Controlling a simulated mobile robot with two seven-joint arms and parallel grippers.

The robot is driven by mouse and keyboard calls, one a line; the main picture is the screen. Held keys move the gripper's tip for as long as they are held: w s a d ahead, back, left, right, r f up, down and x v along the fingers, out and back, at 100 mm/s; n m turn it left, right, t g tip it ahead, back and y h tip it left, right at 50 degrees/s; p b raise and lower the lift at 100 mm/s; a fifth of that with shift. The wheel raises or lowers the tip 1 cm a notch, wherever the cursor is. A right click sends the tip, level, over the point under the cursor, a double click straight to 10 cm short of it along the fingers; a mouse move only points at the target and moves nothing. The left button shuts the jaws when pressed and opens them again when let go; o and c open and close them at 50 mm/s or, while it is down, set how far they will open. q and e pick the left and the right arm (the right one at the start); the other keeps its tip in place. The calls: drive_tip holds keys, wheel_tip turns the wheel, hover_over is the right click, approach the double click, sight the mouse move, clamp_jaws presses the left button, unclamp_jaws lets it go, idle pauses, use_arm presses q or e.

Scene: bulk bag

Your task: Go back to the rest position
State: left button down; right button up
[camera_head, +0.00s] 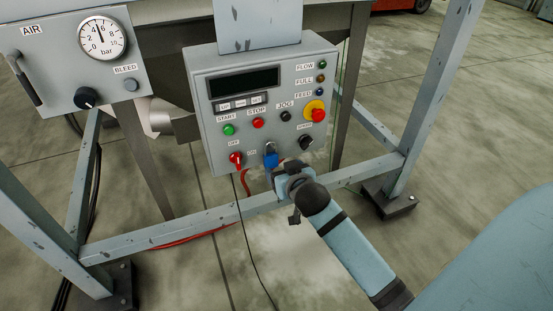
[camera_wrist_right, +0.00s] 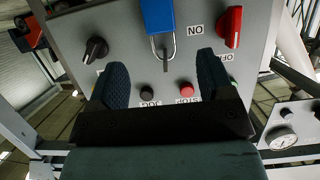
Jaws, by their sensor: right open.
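My right gripper (camera_head: 282,168) is in front of the lower edge of a grey control box (camera_head: 199,107). In the right wrist view my right gripper (camera_wrist_right: 161,66) is open, with a dark finger on each side and nothing held between them. A blue padlock (camera_head: 271,160) is on the lower part of the box face, close to the fingertips. It also shows in the right wrist view (camera_wrist_right: 158,16), with its metal shackle in front of the gap between the fingers. A red rotary switch (camera_head: 236,158) is left of the padlock. My left gripper is not in view.
The box carries a black selector knob (camera_head: 306,141), a red emergency stop (camera_head: 318,114) on yellow, and several buttons. An air panel (camera_head: 60,60) with a gauge (camera_head: 102,38) is at left. A grey frame rail (camera_head: 210,219) crosses below; open floor lies in front.

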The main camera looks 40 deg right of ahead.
drive_tip(key=s+a+f+n+y, duration=0.2)
drive_tip(key=s+a+n+y, duration=0.55)
drive_tip(key=s+a, duration=1.1)
use_arm(q)
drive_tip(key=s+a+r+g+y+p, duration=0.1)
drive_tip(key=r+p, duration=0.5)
drive_tip(key=p, duration=1)
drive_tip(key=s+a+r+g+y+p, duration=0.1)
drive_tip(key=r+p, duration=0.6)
drive_tip(key=p, duration=0.9)
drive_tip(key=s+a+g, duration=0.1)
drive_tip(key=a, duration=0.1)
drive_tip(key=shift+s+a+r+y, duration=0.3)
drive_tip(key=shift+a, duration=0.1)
use_arm(e)
drive_tip(key=s+d+r+m+g, duration=0.1)
drive_tip(key=d+r+g, duration=0.1)
drive_tip(key=r, duration=1.3)
drive_tip(key=shift+s+d+r+m+h, duration=0.35)
drive_tip(key=shift+d+r+h, duration=0.1)
drive_tip(key=shift+d, duration=0.15)
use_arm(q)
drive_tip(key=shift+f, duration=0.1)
use_arm(e)
drive_tip(key=shift+f, duration=0.2)
drive_tip(key=shift+w, duration=0.1)
